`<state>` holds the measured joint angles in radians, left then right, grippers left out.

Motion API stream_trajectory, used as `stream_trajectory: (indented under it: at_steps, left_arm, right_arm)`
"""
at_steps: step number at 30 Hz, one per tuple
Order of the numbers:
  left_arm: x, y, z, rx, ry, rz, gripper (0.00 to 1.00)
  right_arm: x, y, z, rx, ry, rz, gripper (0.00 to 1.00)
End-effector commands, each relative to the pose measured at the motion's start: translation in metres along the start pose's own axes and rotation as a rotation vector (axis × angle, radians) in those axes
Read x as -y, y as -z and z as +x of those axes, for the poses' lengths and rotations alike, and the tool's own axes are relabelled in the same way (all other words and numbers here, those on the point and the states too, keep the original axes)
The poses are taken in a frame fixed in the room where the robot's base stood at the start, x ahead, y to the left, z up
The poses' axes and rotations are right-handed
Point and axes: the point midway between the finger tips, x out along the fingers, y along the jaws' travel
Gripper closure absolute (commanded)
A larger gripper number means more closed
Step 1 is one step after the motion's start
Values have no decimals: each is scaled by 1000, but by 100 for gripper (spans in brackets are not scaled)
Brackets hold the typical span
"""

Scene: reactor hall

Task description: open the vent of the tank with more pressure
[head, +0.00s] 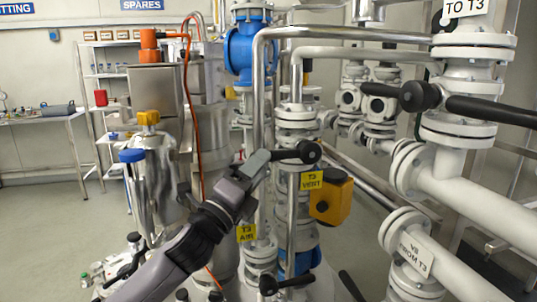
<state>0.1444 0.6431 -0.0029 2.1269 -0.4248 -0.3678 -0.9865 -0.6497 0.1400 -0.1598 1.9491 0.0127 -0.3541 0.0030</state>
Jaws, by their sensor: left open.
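A yellow label reading "T3 VENT" (311,180) hangs on the white valve stack in the middle. Just above it is a black lever handle (297,153) with a round knob end at its right. My left gripper (262,162) is open at the left end of this lever, overlapping it in the picture; I cannot tell if they touch. A second yellow label, "T3 AIR" (246,232), is lower, beside my left wrist. Another black lever (287,283) sits near the bottom. I see no readable pressure gauge. My right gripper is not in view.
White pipes marked "FROM T3" (414,253) and "TO T3" (466,8) with a long black lever (490,109) fill the right. A yellow-orange box (331,197) juts beside the vent label. A metal vessel (212,110) stands behind my left arm. Floor is free at left.

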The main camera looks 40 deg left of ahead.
Motion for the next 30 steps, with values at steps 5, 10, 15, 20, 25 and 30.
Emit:
stream_trajectory:
  at_steps: [5, 10, 15, 20, 25, 30]
  left_arm:
    - [2, -1, 24, 1, 0, -3, 51]
    - [0, 0, 38, 1, -2, -3, 51]
    - [-1, 1, 43, -1, -2, -3, 51]
    - [-1, 1, 43, -1, -2, -4, 51]
    - [-1, 1, 43, -1, -2, -4, 84]
    - [-1, 1, 43, -1, -2, -4, 100]
  right_arm:
    - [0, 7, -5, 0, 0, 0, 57]
    - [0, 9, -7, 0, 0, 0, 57]
    - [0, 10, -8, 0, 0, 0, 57]
    - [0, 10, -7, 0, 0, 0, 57]
    - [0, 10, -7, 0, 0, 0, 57]
    - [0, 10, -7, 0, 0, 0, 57]
